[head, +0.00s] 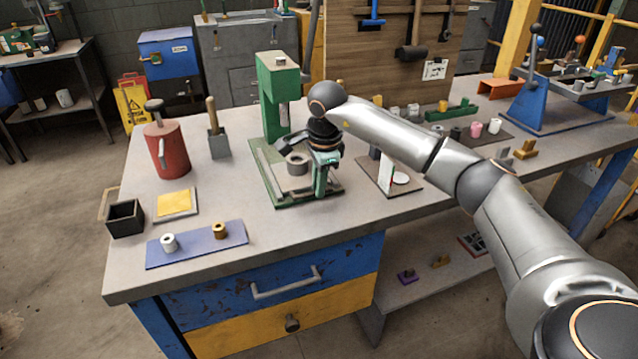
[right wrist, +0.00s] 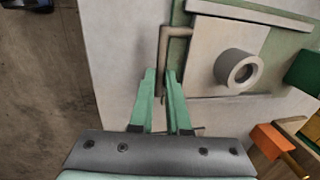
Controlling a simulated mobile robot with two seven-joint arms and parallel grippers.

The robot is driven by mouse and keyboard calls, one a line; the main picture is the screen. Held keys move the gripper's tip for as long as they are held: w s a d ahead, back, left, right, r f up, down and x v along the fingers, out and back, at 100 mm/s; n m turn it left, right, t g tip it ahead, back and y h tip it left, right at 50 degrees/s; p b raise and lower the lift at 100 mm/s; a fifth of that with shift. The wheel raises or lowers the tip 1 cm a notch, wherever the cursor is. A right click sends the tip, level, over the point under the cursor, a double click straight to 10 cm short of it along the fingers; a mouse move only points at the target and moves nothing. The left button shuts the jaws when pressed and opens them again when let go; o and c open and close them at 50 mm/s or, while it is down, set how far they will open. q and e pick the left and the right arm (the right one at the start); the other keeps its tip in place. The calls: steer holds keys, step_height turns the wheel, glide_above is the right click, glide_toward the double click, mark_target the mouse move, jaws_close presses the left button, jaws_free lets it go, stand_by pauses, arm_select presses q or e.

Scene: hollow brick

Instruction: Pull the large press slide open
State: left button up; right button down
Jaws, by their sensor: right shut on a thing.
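The green press (head: 276,90) stands on the workbench. Its large slide (head: 283,184) is a pale plate low on the press base, with a grey hollow cylinder (head: 297,163) on it. In the right wrist view the slide (right wrist: 205,65) carries the cylinder (right wrist: 237,70), and a bent bar handle (right wrist: 163,50) sticks out from its edge. My right gripper (head: 320,192) is at the slide's near right side. In the right wrist view its green fingers (right wrist: 160,74) are shut on the handle's end. My left gripper is not in view.
A blue mat (head: 196,244) with two small cylinders, a yellow pad (head: 175,203) and a black box (head: 125,218) lie on the left. A red canister (head: 166,148) stands behind them. A small plate with a white upright (head: 386,172) is just right of my gripper.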

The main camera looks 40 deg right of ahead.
steer(key=c, duration=0.9)
jaws_free()
steer(key=shift+s+a+r+p, duration=0.15)
steer(key=shift+s+r, duration=0.25)
steer(key=shift+r, duration=1.65)
steer(key=shift+s+r+p, duration=0.15)
steer(key=shift+s+r, duration=0.2)
steer(key=shift+r, duration=1.7)
steer(key=shift+s+a+r+p, duration=0.15)
steer(key=shift+s+r, duration=0.25)
steer(key=shift+r, duration=1.65)
